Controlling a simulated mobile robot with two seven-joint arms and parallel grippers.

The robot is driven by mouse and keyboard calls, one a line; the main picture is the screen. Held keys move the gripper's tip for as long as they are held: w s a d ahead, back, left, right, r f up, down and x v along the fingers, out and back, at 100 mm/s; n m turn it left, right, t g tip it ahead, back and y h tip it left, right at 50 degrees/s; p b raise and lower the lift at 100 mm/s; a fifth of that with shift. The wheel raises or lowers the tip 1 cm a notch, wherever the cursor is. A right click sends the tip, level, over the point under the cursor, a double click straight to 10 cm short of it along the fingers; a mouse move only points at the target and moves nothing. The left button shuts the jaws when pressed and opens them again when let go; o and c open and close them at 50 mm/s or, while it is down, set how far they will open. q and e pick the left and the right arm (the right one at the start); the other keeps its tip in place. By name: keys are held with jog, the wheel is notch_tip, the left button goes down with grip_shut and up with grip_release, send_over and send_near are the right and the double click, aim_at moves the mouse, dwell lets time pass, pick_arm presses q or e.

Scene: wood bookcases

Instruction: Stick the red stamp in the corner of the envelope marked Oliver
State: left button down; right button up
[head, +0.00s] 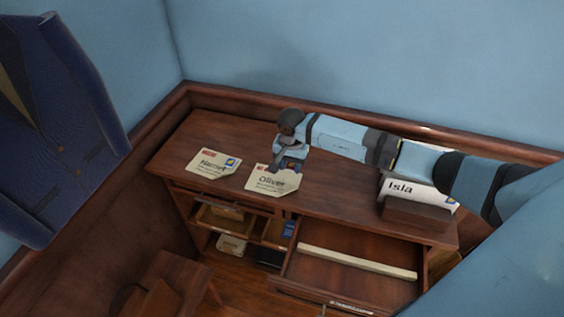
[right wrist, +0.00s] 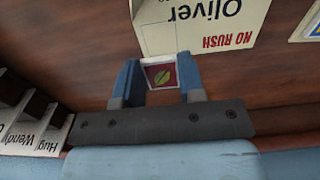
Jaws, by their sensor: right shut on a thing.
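The envelope marked Oliver (head: 264,184) lies flat on the desk top, left of its middle. In the right wrist view the envelope (right wrist: 190,38) appears upside down, with red "NO RUSH" print near one corner. My right gripper (head: 284,164) is low over the desk by the envelope's far right corner. It is shut on the red stamp (right wrist: 160,75), a small white-edged square with a yellow-green leaf. In the wrist view the stamp is just beside the envelope's corner; I cannot tell its height. The fingers hide the stamp in the head view. My left gripper is not in view.
Another envelope (head: 211,163) with a blue stamp lies left of Oliver's. An Isla envelope (head: 402,188) stands in a dark wooden holder (head: 415,215) at the right. An open drawer (head: 340,284) juts from the desk front. A blue jacket (head: 60,120) hangs at left.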

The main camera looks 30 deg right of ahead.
aim_at(290, 182)
jog(key=shift+d+f+b, duration=0.1)
jog(key=shift+f+b, duration=0.4)
jog(key=shift+f, duration=0.8)
jog(key=shift+f+b, duration=1.15)
jog(key=shift+f, duration=0.3)
jog(key=o, duration=1.4)
jog(key=shift+r, duration=0.2)
jog(key=shift+r+p, duration=1.65)
jog(key=shift+r, duration=1.7)
